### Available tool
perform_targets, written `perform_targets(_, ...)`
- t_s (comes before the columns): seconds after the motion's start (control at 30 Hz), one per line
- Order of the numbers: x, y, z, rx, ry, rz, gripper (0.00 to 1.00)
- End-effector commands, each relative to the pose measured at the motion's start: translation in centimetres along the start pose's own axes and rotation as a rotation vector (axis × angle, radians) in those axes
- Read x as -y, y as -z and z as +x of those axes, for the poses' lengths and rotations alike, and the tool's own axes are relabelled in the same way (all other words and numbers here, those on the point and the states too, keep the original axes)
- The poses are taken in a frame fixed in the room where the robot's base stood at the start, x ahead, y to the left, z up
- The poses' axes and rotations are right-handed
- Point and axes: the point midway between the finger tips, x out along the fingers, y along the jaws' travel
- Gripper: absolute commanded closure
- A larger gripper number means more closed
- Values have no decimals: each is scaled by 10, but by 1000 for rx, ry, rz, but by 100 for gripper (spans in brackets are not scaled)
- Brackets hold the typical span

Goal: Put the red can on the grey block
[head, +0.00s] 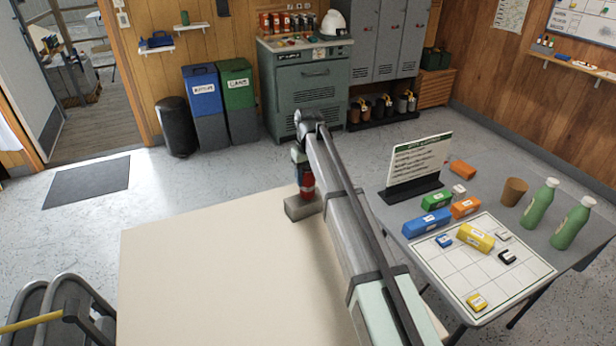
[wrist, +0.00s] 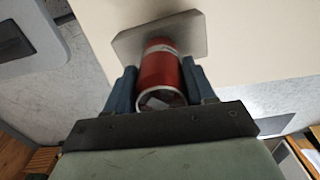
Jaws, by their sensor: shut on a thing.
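The red can (head: 307,186) is between the fingers of my gripper (head: 301,165), which is shut on it. In the head view the can is upright at the far edge of the pale table, over the grey block (head: 300,209). In the wrist view the red can (wrist: 160,75) sits between the two blue-grey fingers of my gripper (wrist: 160,83), with the grey block (wrist: 192,32) just beyond its far end. The can's lower end appears at or very near the block's top. I cannot tell whether they touch. My arm hides part of the can's surroundings.
The pale table (head: 200,265) is otherwise bare to the left of my arm. At right, a grey table (head: 405,209) holds a sign (head: 418,165), colored blocks, a gridded board (head: 450,275), a brown cup (head: 514,191) and two green bottles.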

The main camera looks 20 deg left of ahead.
Motion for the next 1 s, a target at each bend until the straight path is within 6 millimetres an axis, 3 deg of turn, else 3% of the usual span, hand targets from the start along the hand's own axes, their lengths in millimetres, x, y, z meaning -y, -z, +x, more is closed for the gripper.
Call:
perform_targets(0.37, 0, 0, 4, 0, 0, 0, 88)
perform_targets(0.4, 0, 0, 4, 0, 0, 0, 45)
perform_targets(0.67, 0, 0, 4, 0, 0, 0, 20)
perform_targets(1.0, 0, 0, -2, -1, 0, 0, 20)
